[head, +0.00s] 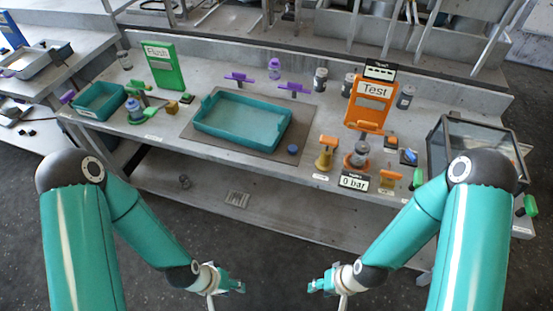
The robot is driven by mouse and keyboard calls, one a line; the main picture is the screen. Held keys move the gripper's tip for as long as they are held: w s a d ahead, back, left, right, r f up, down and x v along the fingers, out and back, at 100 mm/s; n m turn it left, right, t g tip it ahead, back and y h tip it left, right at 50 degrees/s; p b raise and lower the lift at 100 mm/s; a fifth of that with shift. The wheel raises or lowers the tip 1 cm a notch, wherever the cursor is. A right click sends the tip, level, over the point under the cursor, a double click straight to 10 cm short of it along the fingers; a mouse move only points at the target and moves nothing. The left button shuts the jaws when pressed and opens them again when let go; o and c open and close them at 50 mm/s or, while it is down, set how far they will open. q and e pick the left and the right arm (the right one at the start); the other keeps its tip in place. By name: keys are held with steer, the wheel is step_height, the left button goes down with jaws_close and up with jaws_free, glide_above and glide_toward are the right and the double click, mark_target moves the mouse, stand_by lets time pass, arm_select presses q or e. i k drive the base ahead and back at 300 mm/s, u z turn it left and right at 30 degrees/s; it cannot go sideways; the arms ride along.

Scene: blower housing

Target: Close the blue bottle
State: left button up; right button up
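A small blue bottle (134,106) stands upright at the left of the bench, by a green fixture. Whether its mouth is covered is too small to tell. A round dark-blue piece that looks like a cap (293,149) lies on the grey mat, at the right front corner of the teal tray. My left gripper (234,287) and my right gripper (320,285) hang low in front of the bench, over the floor, apart from both. I see nothing held in either, but their finger openings are too small to judge.
The teal tray (205,128) fills the middle of the bench. A green "Flush" stand (165,77) rises behind the bottle. An orange "Test" stand (368,112), a brass-coloured valve (325,157) and a glass-sided box (436,145) crowd the right. A purple bottle (274,70) stands behind.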

mark_target(136, 111)
steer(key=k, duration=0.5)
steer(key=z, duration=0.15)
steer(key=i, duration=0.95)
steer(key=z, duration=1.85)
steer(key=i, duration=0.1)
steer(key=u, duration=3.45)
steer(key=k, duration=0.3)
